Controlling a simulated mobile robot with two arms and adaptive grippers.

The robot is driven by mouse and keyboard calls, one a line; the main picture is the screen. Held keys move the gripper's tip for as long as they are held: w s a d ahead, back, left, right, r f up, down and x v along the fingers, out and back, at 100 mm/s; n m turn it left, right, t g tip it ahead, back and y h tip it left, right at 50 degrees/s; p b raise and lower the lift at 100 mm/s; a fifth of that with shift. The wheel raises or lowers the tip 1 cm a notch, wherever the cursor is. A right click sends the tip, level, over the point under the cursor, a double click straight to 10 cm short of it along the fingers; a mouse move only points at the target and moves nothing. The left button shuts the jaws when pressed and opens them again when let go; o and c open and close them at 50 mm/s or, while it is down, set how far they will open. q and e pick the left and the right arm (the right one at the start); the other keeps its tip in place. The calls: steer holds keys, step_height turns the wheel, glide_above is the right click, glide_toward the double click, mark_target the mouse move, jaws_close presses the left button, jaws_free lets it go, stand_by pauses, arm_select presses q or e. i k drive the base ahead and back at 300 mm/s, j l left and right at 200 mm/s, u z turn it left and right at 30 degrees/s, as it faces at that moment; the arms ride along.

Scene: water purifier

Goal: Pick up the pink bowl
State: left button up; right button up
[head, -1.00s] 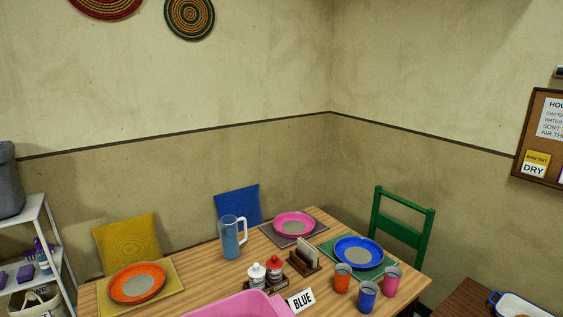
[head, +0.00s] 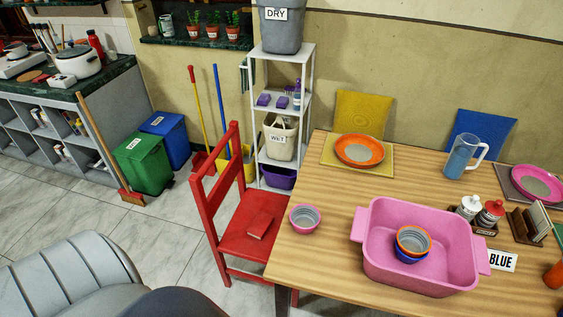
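The pink bowl (head: 305,218) is small with a grey inside. It stands upright on the left edge of the wooden table (head: 330,262), beside a large pink tub (head: 420,278) and apart from it. Inside the tub, an orange bowl (head: 413,238) sits stacked in a blue bowl (head: 408,256). Neither of my grippers shows in the head view.
An orange plate (head: 360,150), a pitcher (head: 465,158) and condiment bottles (head: 488,215) stand farther back. Open tiled floor (head: 110,228) lies left.

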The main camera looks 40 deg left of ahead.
mark_target(304, 218)
steer(key=u, duration=0.9)
